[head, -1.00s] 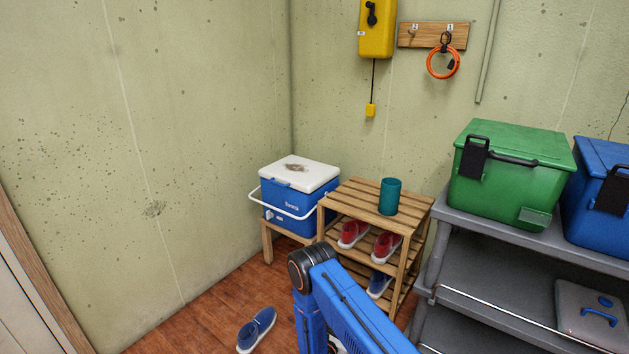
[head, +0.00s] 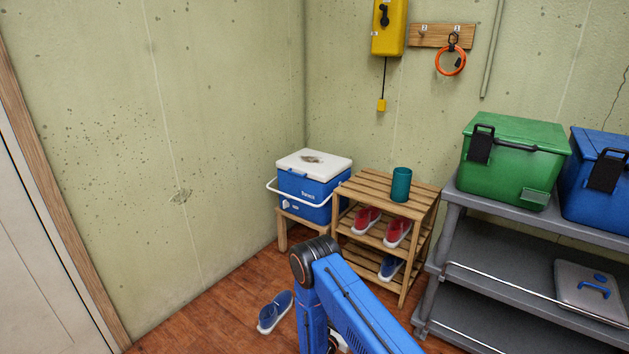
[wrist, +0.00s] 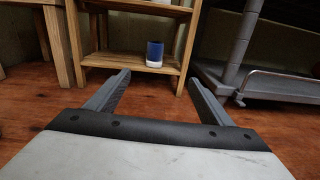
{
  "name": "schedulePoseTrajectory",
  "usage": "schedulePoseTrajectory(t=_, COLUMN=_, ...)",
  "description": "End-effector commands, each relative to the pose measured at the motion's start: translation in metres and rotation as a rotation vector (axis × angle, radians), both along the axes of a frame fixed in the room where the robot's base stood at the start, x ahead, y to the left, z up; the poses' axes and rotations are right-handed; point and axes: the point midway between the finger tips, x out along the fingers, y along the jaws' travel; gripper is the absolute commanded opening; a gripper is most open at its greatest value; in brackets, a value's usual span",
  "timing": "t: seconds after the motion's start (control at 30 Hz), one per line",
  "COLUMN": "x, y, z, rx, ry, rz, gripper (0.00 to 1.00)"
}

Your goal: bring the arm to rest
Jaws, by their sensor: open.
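My blue arm (head: 345,305) reaches forward and down at the bottom middle of the head view; its gripper is hidden there. In the wrist view my gripper (wrist: 158,80) is open, its two grey fingers wide apart with nothing between them. It is low, above the wooden floor, in front of the slatted wooden rack (wrist: 125,58). Beyond the fingertips a blue and white item, seemingly the blue shoe (wrist: 154,52), stands on the rack's low shelf, apart from the fingers.
The wooden rack (head: 374,187) carries a teal cup (head: 401,184) on top and red shoes (head: 397,231) below. A loose blue shoe (head: 275,312) lies on the floor left of my arm. A blue-white cooler (head: 312,186) and a grey shelf (head: 490,208) flank the rack.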

Motion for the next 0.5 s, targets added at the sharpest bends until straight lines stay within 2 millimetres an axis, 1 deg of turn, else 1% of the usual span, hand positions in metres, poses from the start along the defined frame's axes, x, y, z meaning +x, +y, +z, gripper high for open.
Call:
schedulePoseTrajectory(t=0.23, x=0.006, y=-0.012, z=0.033, rx=0.025, ry=-0.022, rz=-0.065, gripper=0.75)
schedulePoseTrajectory(t=0.37, x=0.009, y=-0.022, z=0.058, rx=0.045, ry=-0.038, rz=-0.113, gripper=0.75)
schedulePoseTrajectory(t=0.47, x=0.01, y=-0.032, z=0.082, rx=0.068, ry=-0.053, rz=-0.161, gripper=0.75)
schedulePoseTrajectory(t=0.5, x=0.01, y=-0.037, z=0.094, rx=0.078, ry=-0.061, rz=-0.185, gripper=0.75)
